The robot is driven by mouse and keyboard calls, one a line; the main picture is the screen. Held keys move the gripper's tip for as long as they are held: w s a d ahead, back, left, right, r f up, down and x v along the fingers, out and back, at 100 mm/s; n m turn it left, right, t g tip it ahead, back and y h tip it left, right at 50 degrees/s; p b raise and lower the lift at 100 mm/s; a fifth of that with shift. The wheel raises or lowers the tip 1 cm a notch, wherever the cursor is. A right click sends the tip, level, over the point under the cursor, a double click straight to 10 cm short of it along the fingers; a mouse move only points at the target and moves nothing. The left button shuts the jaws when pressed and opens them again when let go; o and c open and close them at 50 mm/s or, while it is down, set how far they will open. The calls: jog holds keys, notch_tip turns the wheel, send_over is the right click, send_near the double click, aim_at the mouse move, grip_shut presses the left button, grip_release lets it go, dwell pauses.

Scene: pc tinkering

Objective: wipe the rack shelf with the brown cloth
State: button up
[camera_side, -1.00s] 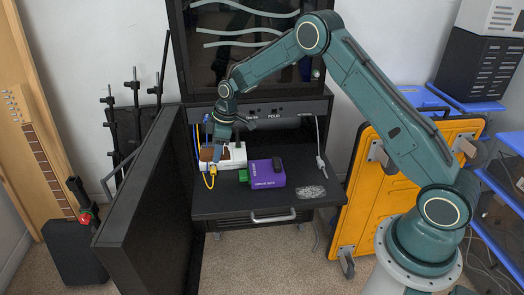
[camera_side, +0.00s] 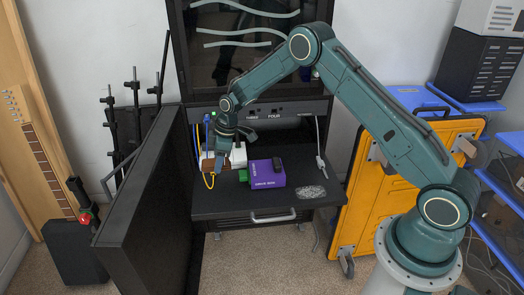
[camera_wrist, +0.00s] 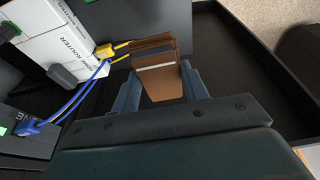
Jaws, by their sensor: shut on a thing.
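The brown cloth (camera_wrist: 160,80) is folded and stands between the two fingers of my gripper (camera_wrist: 161,90) in the wrist view. My gripper is shut on it. In the side view my gripper (camera_side: 220,152) is low at the left part of the black rack shelf (camera_side: 235,203), in front of the white router, and the cloth (camera_side: 208,165) shows as a small brown patch beside it. Whether the cloth touches the shelf is hard to tell. A grey scribbled smudge (camera_side: 312,191) lies at the shelf's front right.
The white router (camera_wrist: 72,45) with yellow and blue cables (camera_wrist: 88,85) is close beside the cloth. A purple box (camera_side: 267,173) with a green connector stands mid-shelf. The open black rack door (camera_side: 150,190) is at left. The shelf's right front is clear except for the smudge.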

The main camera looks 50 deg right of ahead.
notch_tip(320, 180, down, 6)
jog(key=shift+f, duration=0.15)
dwell(1.1)
jog(key=o, duration=1)
jog(key=shift+c, duration=0.2)
jog(key=shift+f, duration=3.35)
jog(key=c, duration=1.1)
jog(key=shift+c, duration=0.2)
